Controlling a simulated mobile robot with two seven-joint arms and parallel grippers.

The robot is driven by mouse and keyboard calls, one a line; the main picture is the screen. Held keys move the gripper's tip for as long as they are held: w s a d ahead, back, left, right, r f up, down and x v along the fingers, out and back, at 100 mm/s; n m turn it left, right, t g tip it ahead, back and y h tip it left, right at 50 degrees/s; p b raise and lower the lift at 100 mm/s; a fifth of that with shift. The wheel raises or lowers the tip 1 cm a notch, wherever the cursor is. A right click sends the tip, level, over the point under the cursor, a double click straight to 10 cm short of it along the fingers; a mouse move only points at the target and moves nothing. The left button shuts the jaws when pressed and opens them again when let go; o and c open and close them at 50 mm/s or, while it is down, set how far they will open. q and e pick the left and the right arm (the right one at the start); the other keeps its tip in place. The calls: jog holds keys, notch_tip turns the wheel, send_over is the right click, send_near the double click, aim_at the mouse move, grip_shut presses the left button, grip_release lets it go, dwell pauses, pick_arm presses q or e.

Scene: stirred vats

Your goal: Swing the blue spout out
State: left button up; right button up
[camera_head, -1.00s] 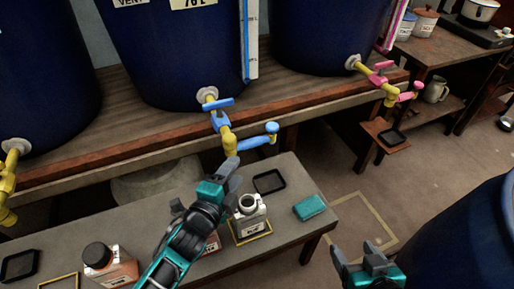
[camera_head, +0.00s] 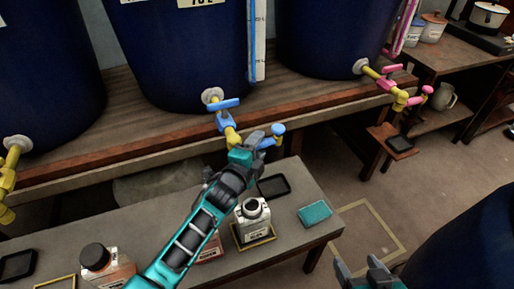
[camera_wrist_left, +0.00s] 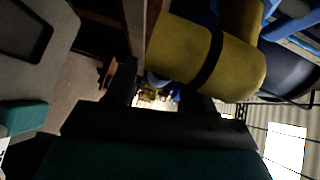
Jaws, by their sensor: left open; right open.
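The blue spout (camera_head: 266,143) sticks out to the right from the yellow pipe (camera_head: 232,137) of the middle vat's tap and ends in an upturned blue knob (camera_head: 278,128). A blue valve handle (camera_head: 224,104) sits above it. My left gripper (camera_head: 264,144) is open at the spout and hides part of it; I cannot tell whether it touches. In the left wrist view the yellow pipe (camera_wrist_left: 205,58) is large and close, just above my open left fingers (camera_wrist_left: 168,95). My right gripper (camera_head: 361,268) is open and empty at the bottom right.
A pink tap (camera_head: 398,96) is on the right vat. A dark blue vat (camera_head: 465,240) stands at the lower right.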

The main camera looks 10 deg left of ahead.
pick_arm(q)
grip_shut()
dwell(0.3)
dwell(0.3)
